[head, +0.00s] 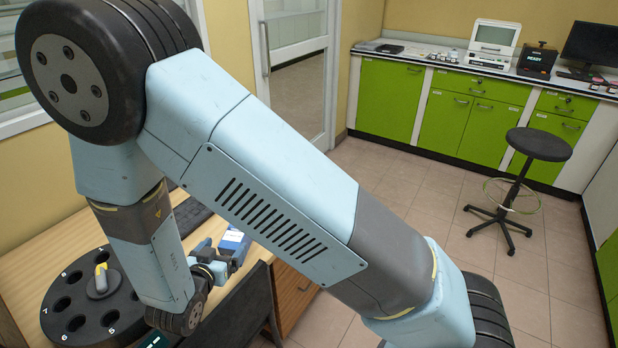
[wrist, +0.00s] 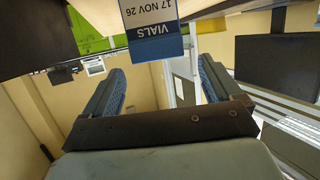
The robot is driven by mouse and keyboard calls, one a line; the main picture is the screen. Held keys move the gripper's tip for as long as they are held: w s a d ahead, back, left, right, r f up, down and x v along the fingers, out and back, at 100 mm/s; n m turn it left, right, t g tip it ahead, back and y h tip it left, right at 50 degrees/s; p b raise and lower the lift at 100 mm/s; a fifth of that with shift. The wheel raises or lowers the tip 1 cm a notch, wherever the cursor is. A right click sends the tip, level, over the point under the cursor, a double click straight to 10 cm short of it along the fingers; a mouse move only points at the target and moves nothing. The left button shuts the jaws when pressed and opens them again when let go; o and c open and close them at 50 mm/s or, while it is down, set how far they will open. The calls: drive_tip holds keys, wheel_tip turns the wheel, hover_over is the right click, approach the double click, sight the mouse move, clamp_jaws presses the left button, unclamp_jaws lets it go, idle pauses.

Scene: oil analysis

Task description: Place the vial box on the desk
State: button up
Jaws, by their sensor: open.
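The vial box (head: 235,243) is a small blue and white box by the desk (head: 60,255), just beyond my gripper (head: 222,264). The arm partly hides this area, and I cannot tell its exact contact with the desk top. In the wrist view the box (wrist: 155,32) shows at top centre, upside down, with a blue label reading VIALS. My gripper (wrist: 160,84) is open there, with a finger on each side and clear gaps between them and the box. Nothing is held between the fingers.
A black round carousel with numbered holes (head: 65,303) and a yellow-grey handle stands on the desk at left. A dark chair back (head: 238,315) is close to the desk front. A round stool (head: 538,144) and green cabinets (head: 475,115) are farther back. The floor between is clear.

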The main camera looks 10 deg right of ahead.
drive_tip(key=w+r+y, duration=0.1)
drive_tip(key=w+r, duration=0.1)
drive_tip(key=w+r+g+y, duration=0.1)
drive_tip(key=w+r, duration=0.1)
drive_tip(key=w, duration=0.1)
drive_tip(key=shift+w+a+r+m+g, duration=0.1)
drive_tip(key=shift+w+r+m+g, duration=0.2)
drive_tip(key=shift+r, duration=0.1)
drive_tip(key=w+d+r+n+g+y, duration=0.1)
drive_tip(key=w+d+r+g+y, duration=0.25)
drive_tip(key=r, duration=0.65)
drive_tip(key=w+d+r+n+t+y, duration=0.15)
drive_tip(key=d+r+y, duration=0.35)
drive_tip(key=r, duration=0.5)
drive_tip(key=s+d+r+n+g+h, duration=0.1)
drive_tip(key=s+d+r, duration=0.3)
drive_tip(key=d, duration=0.3)
drive_tip(key=s+d+r+n+g+h, duration=0.15)
drive_tip(key=s+d+r, duration=0.25)
drive_tip(key=d, duration=0.4)
drive_tip(key=s+d+r+g+h, duration=0.1)
drive_tip(key=s+d+g+h, duration=0.1)
drive_tip(key=s+d, duration=1.1)
drive_tip(key=shift+s+d+r+m+h, duration=0.3)
drive_tip(key=shift+s+m+h, duration=0.1)
drive_tip(key=shift+s+h, duration=0.25)
